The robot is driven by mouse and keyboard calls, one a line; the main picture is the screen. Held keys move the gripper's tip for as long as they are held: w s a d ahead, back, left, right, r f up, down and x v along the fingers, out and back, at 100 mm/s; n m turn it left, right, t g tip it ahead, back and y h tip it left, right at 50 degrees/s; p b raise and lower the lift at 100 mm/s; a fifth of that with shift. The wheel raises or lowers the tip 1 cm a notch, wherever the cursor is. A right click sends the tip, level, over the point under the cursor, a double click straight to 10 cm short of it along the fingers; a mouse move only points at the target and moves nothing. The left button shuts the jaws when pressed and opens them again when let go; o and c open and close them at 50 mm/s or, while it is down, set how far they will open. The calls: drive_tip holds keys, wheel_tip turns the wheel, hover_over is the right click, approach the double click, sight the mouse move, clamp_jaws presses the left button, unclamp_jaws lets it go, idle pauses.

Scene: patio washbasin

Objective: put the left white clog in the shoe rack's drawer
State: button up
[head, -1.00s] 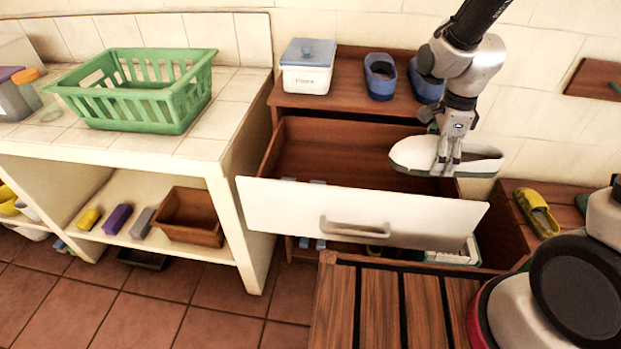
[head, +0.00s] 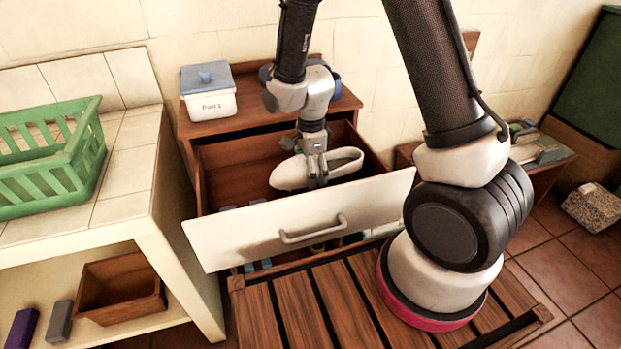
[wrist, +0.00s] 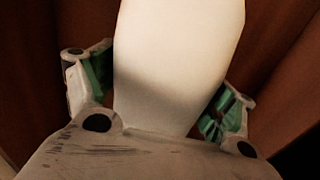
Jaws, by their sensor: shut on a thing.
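The white clog (head: 291,173) is held in my gripper (head: 316,178), which is shut on it. The clog is over the open drawer of the shoe rack (head: 181,127), lying roughly level behind the drawer's white front (head: 245,238). I cannot tell how far it is above the drawer floor. In the wrist view the clog (wrist: 178,60) fills the middle between my two green-padded fingers (wrist: 160,108), with brown wood behind it. The drawer (head: 232,165) is pulled out and its inside is partly hidden by the clog and my arm.
A white box with a blue-grey lid (head: 209,92) stands on the rack top. Blue shoes there are mostly hidden behind my arm. A tiled counter (head: 131,170) with a green basket (head: 50,160) is at left. A slatted wooden platform (head: 300,310) lies in front.

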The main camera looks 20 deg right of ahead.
drive_tip(key=shift+f, duration=1.55)
drive_tip(key=o, duration=1.1)
drive_tip(key=shift+f, duration=0.1)
